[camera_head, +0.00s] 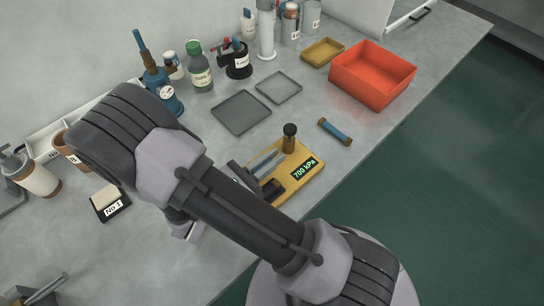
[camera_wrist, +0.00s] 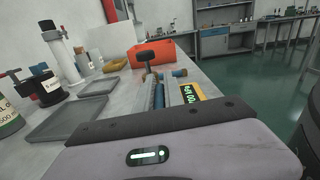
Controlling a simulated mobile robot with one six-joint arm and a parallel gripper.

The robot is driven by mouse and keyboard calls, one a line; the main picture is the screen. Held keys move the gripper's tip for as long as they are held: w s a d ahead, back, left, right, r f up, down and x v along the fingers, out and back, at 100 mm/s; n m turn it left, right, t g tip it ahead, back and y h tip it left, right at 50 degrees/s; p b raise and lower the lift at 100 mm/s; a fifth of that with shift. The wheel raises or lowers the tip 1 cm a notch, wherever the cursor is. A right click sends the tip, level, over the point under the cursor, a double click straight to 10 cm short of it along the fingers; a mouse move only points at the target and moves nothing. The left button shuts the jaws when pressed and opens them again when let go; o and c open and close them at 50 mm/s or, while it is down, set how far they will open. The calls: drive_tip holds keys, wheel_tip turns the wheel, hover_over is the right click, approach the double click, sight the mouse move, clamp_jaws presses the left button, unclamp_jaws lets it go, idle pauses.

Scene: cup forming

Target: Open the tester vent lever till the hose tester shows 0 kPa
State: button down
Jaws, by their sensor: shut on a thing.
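The hose tester (camera_head: 298,181) is a yellow block on the bench whose green display reads 700 kPa. Its display side also shows in the wrist view (camera_wrist: 191,93). A black-topped post with a brown stem (camera_head: 290,131) stands upright at its far end and shows in the wrist view (camera_wrist: 147,58). A blue bar (camera_wrist: 158,95) lies along the tester between grey strips. My gripper (camera_head: 268,178) is at the tester's near left side, partly covered by my arm.
A blue tube with brown ends (camera_head: 335,131) lies right of the tester. Two grey trays (camera_head: 241,112) (camera_head: 279,87), an orange-red bin (camera_head: 371,75) and a yellow tray (camera_head: 322,52) lie beyond it. Bottles (camera_head: 199,72) line the wall. The bench edge is close on the tester's right.

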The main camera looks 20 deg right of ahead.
drive_tip(key=c, duration=1.5)
unclamp_jaws()
drive_tip(key=shift+o, duration=0.2)
drive_tip(key=p+v, duration=0.4)
drive_tip(key=v, duration=1.3)
drive_tip(key=shift+a, duration=0.2)
